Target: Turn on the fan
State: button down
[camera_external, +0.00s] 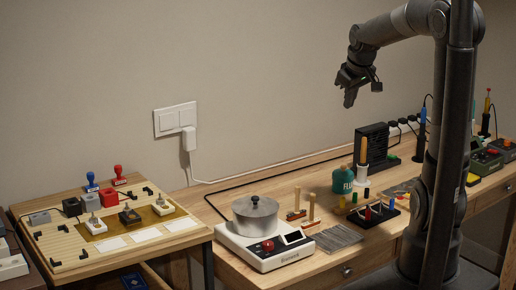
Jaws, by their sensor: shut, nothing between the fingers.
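A black box-shaped unit with a slatted side (377,143), which looks like the fan, stands at the back of the workbench near the wall. Its switch is too small to make out, and part of its front is hidden by a wooden-handled tool. My gripper (349,101) hangs in the air above and to the left of this unit, pointing down. It is shut, holds nothing and touches nothing.
A green flux bottle (347,181) stands just in front of the fan. A hotplate (272,244) with a metal pot (255,216) is at the front left. A tool rack (373,212) sits in front. A white wall switch (175,119) has a plug beside it.

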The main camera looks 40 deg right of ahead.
jog(key=w+d+f+y, duration=0.1)
jog(key=w+d+f, duration=0.35)
jog(key=d, duration=0.45)
jog(key=w+d+f, duration=0.4)
jog(key=w+d, duration=0.2)
jog(key=d, duration=0.3)
jog(key=d+f+t, duration=0.1)
jog(key=d+f, duration=0.1)
jog(key=d, duration=0.5)
jog(key=d+f+t, duration=0.1)
jog(key=d+f, duration=0.2)
jog(key=d, duration=0.4)
jog(key=s+d+f+m, duration=0.1)
jog(key=d+f, duration=0.2)
jog(key=d, duration=0.4)
jog(key=shift+f+t, duration=0.15)
jog(key=shift+t, duration=0.25)
jog(key=shift+w+f, duration=0.1)
send_over(392, 156)
jog(key=s, duration=0.2)
notch_tip(392, 156, down, 7)
notch_tip(392, 156, down, 4)
jog(key=shift+d+r, duration=0.15)
jog(key=shift+s+f, duration=0.15)
jog(key=shift+f, duration=0.4)
